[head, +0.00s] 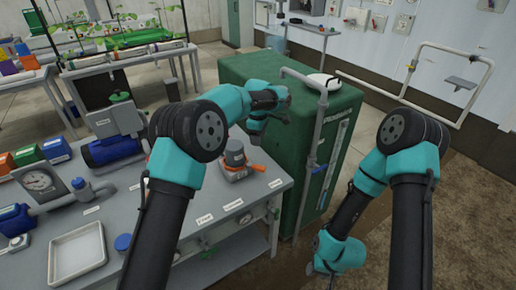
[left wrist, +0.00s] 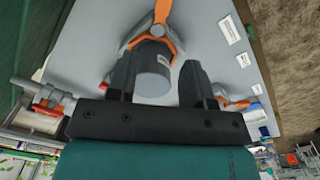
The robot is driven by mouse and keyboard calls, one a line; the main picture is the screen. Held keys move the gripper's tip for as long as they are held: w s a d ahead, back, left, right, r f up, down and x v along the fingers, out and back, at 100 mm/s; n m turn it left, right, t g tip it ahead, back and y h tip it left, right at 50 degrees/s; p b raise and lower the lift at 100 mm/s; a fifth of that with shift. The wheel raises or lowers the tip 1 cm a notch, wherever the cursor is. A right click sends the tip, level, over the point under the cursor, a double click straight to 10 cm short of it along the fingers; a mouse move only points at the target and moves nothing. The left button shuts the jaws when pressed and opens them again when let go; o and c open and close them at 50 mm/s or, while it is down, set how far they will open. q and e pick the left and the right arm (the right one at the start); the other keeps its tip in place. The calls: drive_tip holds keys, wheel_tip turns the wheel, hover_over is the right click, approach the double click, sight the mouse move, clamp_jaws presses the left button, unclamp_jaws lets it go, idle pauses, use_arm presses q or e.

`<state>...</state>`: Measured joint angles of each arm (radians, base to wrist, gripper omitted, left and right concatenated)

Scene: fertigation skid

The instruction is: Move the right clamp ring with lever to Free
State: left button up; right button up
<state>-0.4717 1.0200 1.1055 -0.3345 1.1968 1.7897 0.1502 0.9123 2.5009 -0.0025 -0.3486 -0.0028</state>
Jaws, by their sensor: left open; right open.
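A grey cylindrical fitting (head: 235,153) with an orange lever (head: 256,168) stands on the right end of the bench. In the left wrist view the grey cylinder (left wrist: 153,72) has an orange band and an orange lever (left wrist: 163,12) pointing away at the top. I cannot tell for certain whether this is the right clamp ring. My left gripper (head: 251,138) is over the bench beside the fitting. Its open fingers (left wrist: 158,82) are on either side of the cylinder, with no clear grip. My right gripper (head: 320,270) is low at the bottom right, mostly hidden, away from the fitting.
A green cabinet (head: 262,72) with a grey pipe (head: 318,125) stands right behind the fitting. A tray (head: 77,252), a gauge (head: 40,182) and a blue pump (head: 112,150) are on the left of the bench.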

use_arm(q)
drive_tip(key=shift+r, duration=1.6)
